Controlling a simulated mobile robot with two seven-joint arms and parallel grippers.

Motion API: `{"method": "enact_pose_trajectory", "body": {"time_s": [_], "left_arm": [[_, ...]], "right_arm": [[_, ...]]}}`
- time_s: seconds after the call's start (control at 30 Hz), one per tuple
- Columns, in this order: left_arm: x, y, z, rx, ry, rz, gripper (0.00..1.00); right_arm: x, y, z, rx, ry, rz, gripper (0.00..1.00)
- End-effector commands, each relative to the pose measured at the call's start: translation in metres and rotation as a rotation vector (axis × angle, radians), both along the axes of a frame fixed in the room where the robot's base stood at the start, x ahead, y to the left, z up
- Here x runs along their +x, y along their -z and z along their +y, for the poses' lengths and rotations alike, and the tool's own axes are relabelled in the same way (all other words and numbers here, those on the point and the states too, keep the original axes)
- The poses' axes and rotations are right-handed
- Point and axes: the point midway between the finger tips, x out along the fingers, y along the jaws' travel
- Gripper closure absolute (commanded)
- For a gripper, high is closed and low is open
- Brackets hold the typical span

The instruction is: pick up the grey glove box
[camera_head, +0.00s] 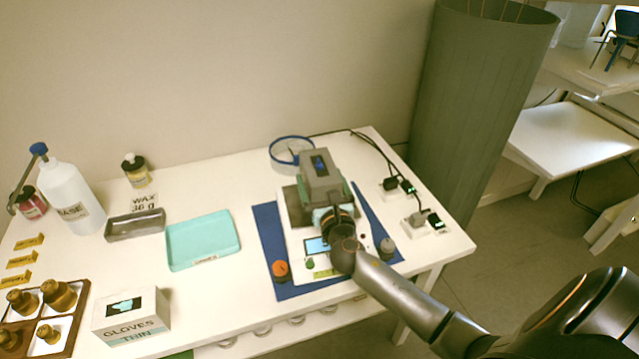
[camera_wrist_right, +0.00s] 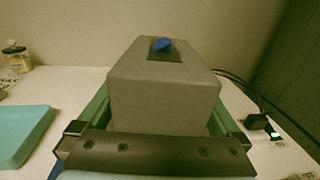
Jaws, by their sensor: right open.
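The grey glove box (camera_head: 319,183) has a dark slot with a blue glove showing in its top. It is in the middle right of the head view, at the white scale (camera_head: 294,220); the contact under it is hidden. My right gripper (camera_head: 325,190) is open, with its green fingers on either side of the box. In the right wrist view the box (camera_wrist_right: 163,105) fills the space between the fingers, and I cannot tell whether they touch it. My left gripper is not in view.
A blue mat (camera_head: 270,233) lies under the scale, with an orange-topped jar (camera_head: 281,270) and a grey one (camera_head: 387,247) nearby. A white glove box (camera_head: 130,318), a teal tray (camera_head: 203,240) and a grey tray (camera_head: 135,225) stand left. Cables and adapters (camera_head: 418,219) lie right.

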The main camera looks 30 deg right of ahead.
Motion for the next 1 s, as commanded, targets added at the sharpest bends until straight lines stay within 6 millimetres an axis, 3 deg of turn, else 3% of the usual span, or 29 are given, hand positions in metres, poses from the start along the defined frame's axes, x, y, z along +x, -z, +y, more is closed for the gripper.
{"method": "enact_pose_trajectory", "body": {"time_s": [0.1, 0.37, 1.0], "left_arm": [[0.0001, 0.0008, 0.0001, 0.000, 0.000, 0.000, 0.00], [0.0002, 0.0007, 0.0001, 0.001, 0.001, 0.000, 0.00], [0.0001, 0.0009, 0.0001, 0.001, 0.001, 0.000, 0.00]], "right_arm": [[0.0086, -0.0001, -0.0028, 0.001, 0.000, 0.000, 0.00], [0.0093, 0.0004, -0.0032, 0.001, 0.000, 0.001, 0.02], [0.0090, 0.0005, -0.0029, 0.001, -0.001, 0.001, 0.74]]}}
